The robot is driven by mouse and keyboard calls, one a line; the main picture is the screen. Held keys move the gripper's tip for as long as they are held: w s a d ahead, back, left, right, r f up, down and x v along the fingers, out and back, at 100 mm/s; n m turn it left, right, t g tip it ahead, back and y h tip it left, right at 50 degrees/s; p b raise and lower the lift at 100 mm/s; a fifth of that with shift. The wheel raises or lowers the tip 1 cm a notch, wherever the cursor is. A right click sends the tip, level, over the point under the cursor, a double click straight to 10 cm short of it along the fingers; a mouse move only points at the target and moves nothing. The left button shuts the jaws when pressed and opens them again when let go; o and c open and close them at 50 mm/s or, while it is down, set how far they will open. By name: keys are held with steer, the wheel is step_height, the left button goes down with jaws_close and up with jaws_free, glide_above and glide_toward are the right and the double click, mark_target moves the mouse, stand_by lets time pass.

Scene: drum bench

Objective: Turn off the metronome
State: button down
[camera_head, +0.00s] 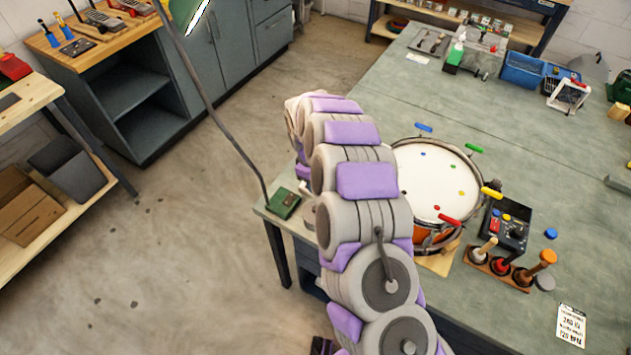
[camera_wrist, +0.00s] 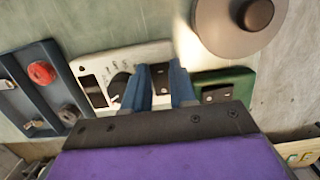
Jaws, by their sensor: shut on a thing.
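My gripper (camera_wrist: 160,76) has two blue fingers, seen in the wrist view over a pale panel (camera_wrist: 98,75). The panel has a dark window, a black round knob (camera_wrist: 118,86) and small markings. It looks like the metronome's face, but I cannot be sure. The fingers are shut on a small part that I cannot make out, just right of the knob. A green body (camera_wrist: 238,84) with a dark inset plate shows right of the fingers. In the head view, a small green box (camera_head: 284,203) lies at the bench's near left corner. My arm hides my gripper there.
In the wrist view, a blue-grey tray (camera_wrist: 22,80) with a red knob lies left, and a round grey base (camera_wrist: 212,38) lies above right. In the head view, a drum (camera_head: 440,180), a black control box (camera_head: 507,222) and upright-handled tools (camera_head: 500,265) stand right of my arm.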

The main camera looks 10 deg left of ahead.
steer(key=shift+w+a+r+h+p, duration=0.1)
steer(key=shift+w+r+h+p, duration=0.05)
steer(key=shift+h+p, duration=0.25)
steer(key=c, duration=1.2)
jaws_free()
steer(key=p+v, duration=0.2)
steer(key=v, duration=1.5)
steer(key=shift+w+a, duration=0.3)
